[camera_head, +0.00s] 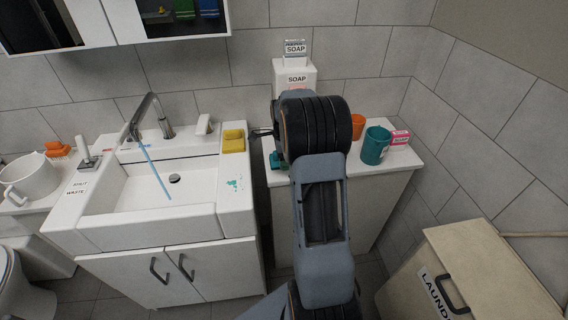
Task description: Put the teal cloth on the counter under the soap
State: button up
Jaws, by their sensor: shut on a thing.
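A teal cloth (277,160) shows in part at the left edge of the white counter (390,160), below my wrist. The rest of it is hidden behind my arm. The white soap dispenser (296,78), labelled SOAP, stands against the tiled wall behind my wrist, its lower part hidden. My gripper (262,133) shows only as a dark piece left of my wrist, over the counter's left edge. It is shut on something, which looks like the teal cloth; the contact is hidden.
A teal cup (376,146), an orange cup (357,126) and a pink box (400,137) stand on the counter's right. A yellow sponge (233,141) and teal smears (235,184) are on the sink's edge at left. A laundry box (470,275) stands at front right.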

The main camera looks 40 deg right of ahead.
jog(key=shift+w+f, duration=0.1)
jog(key=shift+f, duration=1.55)
jog(key=shift+f, duration=0.1)
jog(key=shift+f, duration=0.15)
jog(key=o, duration=0.8)
jog(key=shift+o, duration=0.2)
